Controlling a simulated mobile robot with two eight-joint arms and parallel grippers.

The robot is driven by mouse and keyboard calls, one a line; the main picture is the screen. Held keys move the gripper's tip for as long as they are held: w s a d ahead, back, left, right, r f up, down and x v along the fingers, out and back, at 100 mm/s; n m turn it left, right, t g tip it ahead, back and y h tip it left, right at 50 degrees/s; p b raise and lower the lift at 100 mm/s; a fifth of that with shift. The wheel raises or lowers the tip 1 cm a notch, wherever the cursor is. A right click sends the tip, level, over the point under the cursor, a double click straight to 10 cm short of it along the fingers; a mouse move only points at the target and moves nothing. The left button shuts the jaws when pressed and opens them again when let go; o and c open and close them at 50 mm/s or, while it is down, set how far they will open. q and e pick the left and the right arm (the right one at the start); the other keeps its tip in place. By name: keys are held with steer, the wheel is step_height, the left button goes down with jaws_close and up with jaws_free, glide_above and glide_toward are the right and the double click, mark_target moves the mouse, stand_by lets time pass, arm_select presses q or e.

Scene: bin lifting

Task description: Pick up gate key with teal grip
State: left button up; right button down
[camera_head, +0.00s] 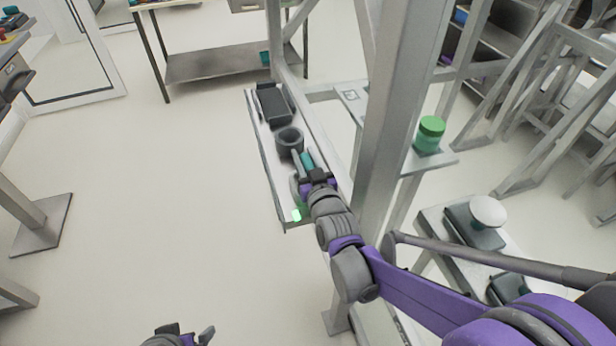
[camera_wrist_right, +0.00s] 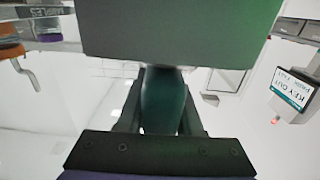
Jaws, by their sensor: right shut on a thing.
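The gate key's teal grip (camera_head: 307,160) shows in the camera_head view at the front part of a narrow grey shelf, close to a dark grey cup. My right gripper (camera_head: 302,163) is shut on it. In the camera_wrist_right view the dark teal grip (camera_wrist_right: 163,102) stands between the two fingers of my right gripper (camera_wrist_right: 162,110). A large dark grey-green block (camera_wrist_right: 180,32) fills the top of that view, and I cannot tell if it belongs to the key. My left gripper (camera_head: 185,337) is cut off at the bottom edge, and its jaw opening is unclear.
The narrow shelf (camera_head: 262,160) also bears the dark cup (camera_head: 289,140) and a dark tray (camera_head: 274,104). A grey post (camera_head: 385,130) stands beside my right arm. A green-lidded jar (camera_head: 429,134) stands on a side shelf.

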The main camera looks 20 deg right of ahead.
steer(key=shift+r, duration=0.1)
arm_select(q)
steer(key=shift+w+r+p, duration=0.2)
steer(key=shift+r+p, duration=0.7)
steer(key=shift+r, duration=0.05)
arm_select(e)
step_height(320, 180, up, 10)
steer(key=shift+f, duration=0.1)
arm_select(q)
steer(key=r+p, duration=0.1)
steer(key=w+r+p, duration=0.1)
steer(key=r+p, duration=0.2)
steer(key=r, duration=0.1)
steer(key=shift+w+r, duration=0.15)
steer(key=shift+w, duration=0.1)
arm_select(e)
step_height(320, 180, up, 6)
steer(key=shift+w, duration=0.1)
